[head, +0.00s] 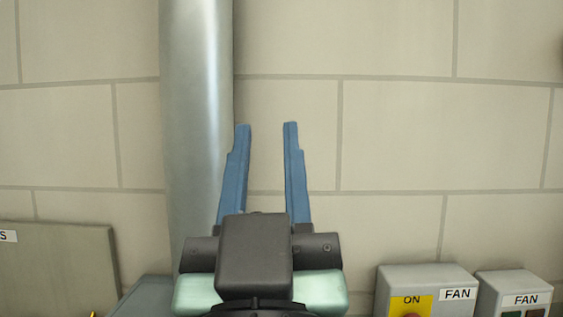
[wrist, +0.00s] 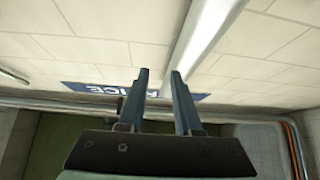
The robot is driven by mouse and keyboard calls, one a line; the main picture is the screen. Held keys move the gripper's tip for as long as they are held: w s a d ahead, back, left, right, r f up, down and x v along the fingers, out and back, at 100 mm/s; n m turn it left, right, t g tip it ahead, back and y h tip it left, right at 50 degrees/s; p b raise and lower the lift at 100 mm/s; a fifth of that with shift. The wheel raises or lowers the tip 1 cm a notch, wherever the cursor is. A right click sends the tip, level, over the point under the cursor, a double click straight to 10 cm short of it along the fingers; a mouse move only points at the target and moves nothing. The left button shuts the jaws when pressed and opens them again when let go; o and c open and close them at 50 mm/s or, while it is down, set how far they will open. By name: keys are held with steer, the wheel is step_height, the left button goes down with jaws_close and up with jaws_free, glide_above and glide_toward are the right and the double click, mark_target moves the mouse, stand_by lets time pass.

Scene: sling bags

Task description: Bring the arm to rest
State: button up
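My gripper (head: 267,124) is raised in front of a pale block wall in the head view, its two blue fingers pointing up. The fingers stand apart with nothing between them, so it is open and empty. The wrist view also shows my gripper (wrist: 158,72) with its fingers apart and the wall beyond. No sling bag shows in either view.
A metal pipe (head: 197,120) runs up the wall just left of my gripper. Two grey fan switch boxes (head: 426,272) are at the lower right. A grey panel (head: 60,262) is at the lower left. A blue sign (wrist: 90,90) shows in the wrist view.

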steer(key=s+r+t, duration=0.1)
steer(key=r, duration=0.1)
steer(key=s+d+r+m+t, duration=0.1)
steer(key=s, duration=0.1)
steer(key=shift+s+r+h, duration=0.25)
steer(key=shift+r+h, duration=0.1)
steer(key=shift+h, duration=0.05)
step_height(320, 180, down, 9)
steer(key=b, duration=0.9)
steer(key=shift+f, duration=0.15)
